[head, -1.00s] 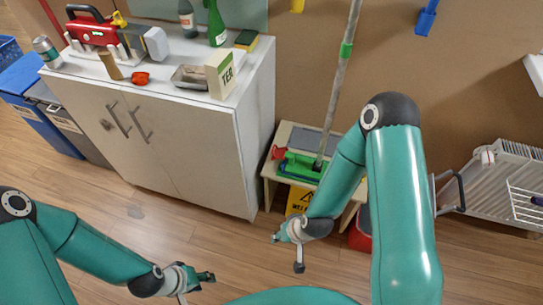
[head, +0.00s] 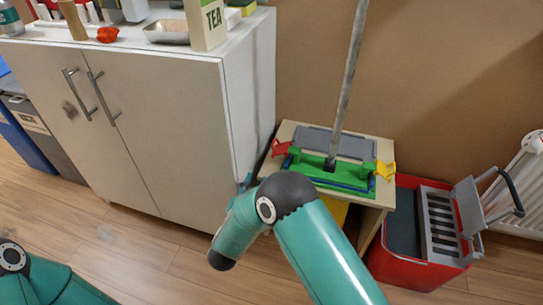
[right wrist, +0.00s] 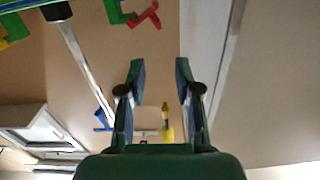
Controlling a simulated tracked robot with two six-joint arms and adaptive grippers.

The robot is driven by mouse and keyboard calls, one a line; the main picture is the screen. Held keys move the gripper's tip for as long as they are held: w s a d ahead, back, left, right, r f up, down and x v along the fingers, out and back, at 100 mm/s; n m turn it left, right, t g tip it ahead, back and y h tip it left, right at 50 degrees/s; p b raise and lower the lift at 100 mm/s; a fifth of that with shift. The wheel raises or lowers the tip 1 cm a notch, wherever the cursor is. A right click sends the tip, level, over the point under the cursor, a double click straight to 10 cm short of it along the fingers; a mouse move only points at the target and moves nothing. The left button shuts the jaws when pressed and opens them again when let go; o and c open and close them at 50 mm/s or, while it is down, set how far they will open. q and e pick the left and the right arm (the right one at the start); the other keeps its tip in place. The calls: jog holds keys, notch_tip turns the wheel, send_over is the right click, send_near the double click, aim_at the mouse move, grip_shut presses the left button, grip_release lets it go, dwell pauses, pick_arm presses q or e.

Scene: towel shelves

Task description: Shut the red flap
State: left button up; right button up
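The red flap (head: 281,148) sticks up at the left end of the green mop head (head: 330,168), which lies on a small table. In the right wrist view the red flap (right wrist: 147,16) is at the top, beyond and to the left of the gap between my fingers. My right gripper (right wrist: 158,78) is open, with nothing between its fingers. In the head view it is mostly hidden behind my right arm, with only a bit showing near the cabinet's edge, below and left of the flap. My left gripper is out of view; part of the left arm shows bottom left.
The white cabinet (head: 165,120) stands close on the left of the table (head: 290,130). The mop handle (head: 350,75) rises from the mop head. A yellow flap (head: 385,170) is at its right end. A red bucket (head: 410,270) with a grey wringer stands right of the table.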

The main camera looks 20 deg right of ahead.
jog(key=b, duration=0.4)
send_near(279, 146)
jog(key=w, duration=0.2)
jog(key=w+d+r, duration=0.1)
jog(key=w, duration=0.1)
jog(key=w+d+r, duration=0.1)
jog(key=shift+w+r, duration=0.15)
jog(key=shift+w, duration=0.25)
jog(key=shift+w+d+r, duration=0.1)
jog(key=shift+w+d, duration=0.2)
jog(key=shift+w, duration=0.2)
